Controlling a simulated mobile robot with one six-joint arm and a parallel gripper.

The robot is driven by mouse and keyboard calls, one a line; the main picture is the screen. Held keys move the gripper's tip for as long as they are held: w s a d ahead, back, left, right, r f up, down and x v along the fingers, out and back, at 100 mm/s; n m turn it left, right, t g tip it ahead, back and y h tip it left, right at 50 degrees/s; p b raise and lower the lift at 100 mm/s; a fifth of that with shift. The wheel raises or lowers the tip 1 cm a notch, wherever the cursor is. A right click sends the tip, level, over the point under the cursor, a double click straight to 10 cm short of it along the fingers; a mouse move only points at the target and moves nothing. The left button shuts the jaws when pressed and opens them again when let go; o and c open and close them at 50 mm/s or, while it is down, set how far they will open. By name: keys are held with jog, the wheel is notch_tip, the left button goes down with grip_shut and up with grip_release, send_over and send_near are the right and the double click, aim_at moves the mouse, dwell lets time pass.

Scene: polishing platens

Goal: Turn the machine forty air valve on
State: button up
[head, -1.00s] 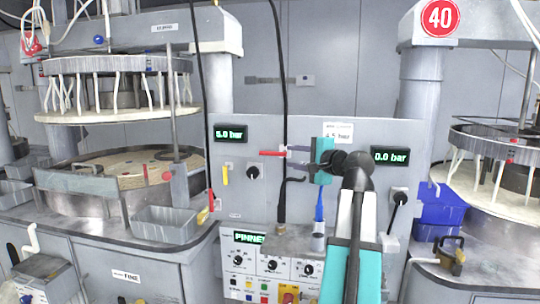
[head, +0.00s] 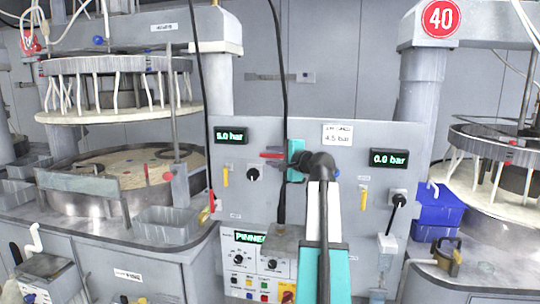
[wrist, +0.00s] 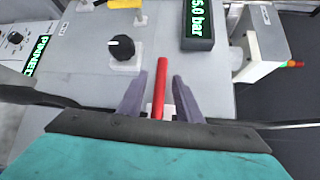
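The round red "40" sign (head: 440,17) hangs over the right machine. Below it on the grey panel, a gauge reads 0.0 bar (head: 390,158), with a yellow handle (head: 363,198) and a black knob (head: 398,198) under it. A red lever (head: 272,154) lies horizontal near the panel's middle. My gripper (head: 284,155) is at that lever, coming from the right. In the wrist view my gripper (wrist: 160,80) is open, with the red lever (wrist: 160,92) between its two fingers and gaps visible on both sides. The lever's base is partly hidden.
A black hose (head: 283,90) hangs close to my gripper. A control box (head: 255,265) stands below. Blue bins (head: 437,207) sit at the right.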

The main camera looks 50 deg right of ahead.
jog(key=shift+w+d, duration=0.15)
jog(key=shift+w, duration=0.35)
